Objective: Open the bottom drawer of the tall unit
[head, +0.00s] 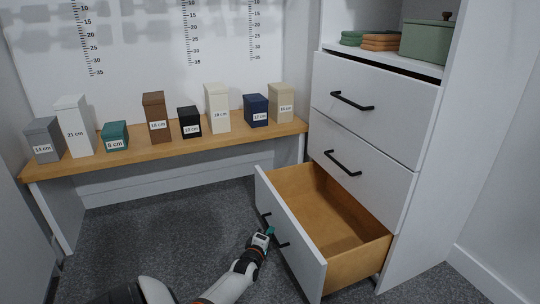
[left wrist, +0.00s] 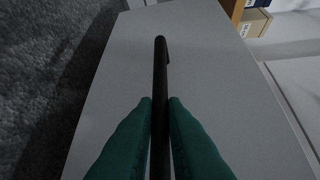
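The tall unit (head: 400,215) stands at the right in the head view, white, with drawers below an open shelf. Its bottom drawer (head: 285,229) is pulled far out, and its wooden inside looks empty. My left gripper (head: 268,232) is at the drawer's black bar handle (head: 283,245). In the left wrist view the green fingers (left wrist: 160,125) lie on both sides of the handle (left wrist: 160,65), close against it, with the white drawer front (left wrist: 115,85) behind. The top drawer (head: 370,105) and middle drawer (head: 360,165) are shut. My right gripper is not in view.
A wooden bench (head: 170,148) along the back wall bears several labelled boxes, such as a brown one (head: 154,115). A green pot (head: 427,40) and folded cloths (head: 380,42) sit on the unit's shelf. Grey carpet (head: 150,225) left of the drawer is clear.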

